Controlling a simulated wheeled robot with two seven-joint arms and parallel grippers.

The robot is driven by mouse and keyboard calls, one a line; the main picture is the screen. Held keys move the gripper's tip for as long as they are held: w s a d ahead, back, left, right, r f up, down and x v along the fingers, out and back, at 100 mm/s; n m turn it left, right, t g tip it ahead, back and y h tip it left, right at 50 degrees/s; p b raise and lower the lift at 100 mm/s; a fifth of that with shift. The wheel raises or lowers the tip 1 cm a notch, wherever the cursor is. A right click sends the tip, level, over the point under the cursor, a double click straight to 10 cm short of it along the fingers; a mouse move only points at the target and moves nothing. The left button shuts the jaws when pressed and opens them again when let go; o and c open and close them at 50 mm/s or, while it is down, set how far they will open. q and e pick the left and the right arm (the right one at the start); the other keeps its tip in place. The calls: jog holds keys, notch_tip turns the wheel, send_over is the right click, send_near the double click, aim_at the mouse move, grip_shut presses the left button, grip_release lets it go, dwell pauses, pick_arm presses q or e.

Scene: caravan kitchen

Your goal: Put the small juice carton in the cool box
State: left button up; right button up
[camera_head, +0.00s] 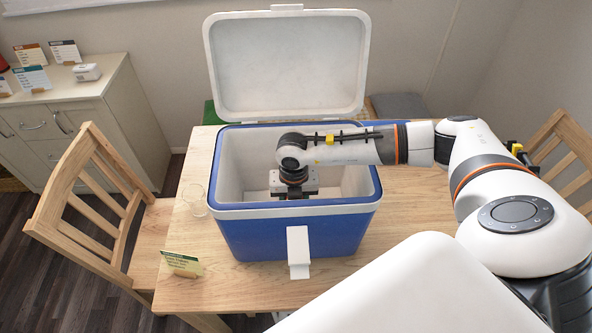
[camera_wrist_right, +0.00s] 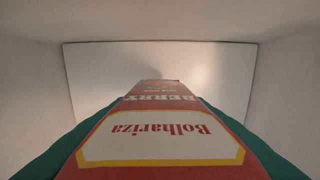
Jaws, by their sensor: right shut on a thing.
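The cool box (camera_head: 295,238) is a blue box with a white inside. It stands on the wooden table with its white lid (camera_head: 287,68) raised at the back. My right arm reaches over its right wall, and my right gripper (camera_head: 294,193) points down inside the open box. In the right wrist view the juice carton (camera_wrist_right: 165,135), red with a cream label, is held in the shut gripper, with dark green edges along both sides. Pale walls surround it. The head view hides the carton, and I cannot tell whether it touches the box floor. My left gripper is out of view.
A clear glass (camera_head: 194,199) stands just left of the box. A small card (camera_head: 182,264) stands at the table's front left. The table (camera_head: 420,215) is bare right of the box. Wooden chairs (camera_head: 85,205) flank the table, and a cabinet (camera_head: 75,115) is at the left.

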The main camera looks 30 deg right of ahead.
jog(key=shift+a+f, duration=0.1)
jog(key=shift+f, duration=0.7)
notch_tip(320, 180, down, 2)
jog(key=shift+f+p, duration=0.25)
jog(key=shift+p, duration=0.15)
jog(key=shift+f, duration=0.3)
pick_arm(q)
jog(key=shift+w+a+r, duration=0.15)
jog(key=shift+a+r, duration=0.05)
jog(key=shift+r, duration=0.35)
pick_arm(e)
jog(key=shift+f, duration=0.1)
jog(key=shift+f, duration=0.15)
jog(key=o, duration=1.1)
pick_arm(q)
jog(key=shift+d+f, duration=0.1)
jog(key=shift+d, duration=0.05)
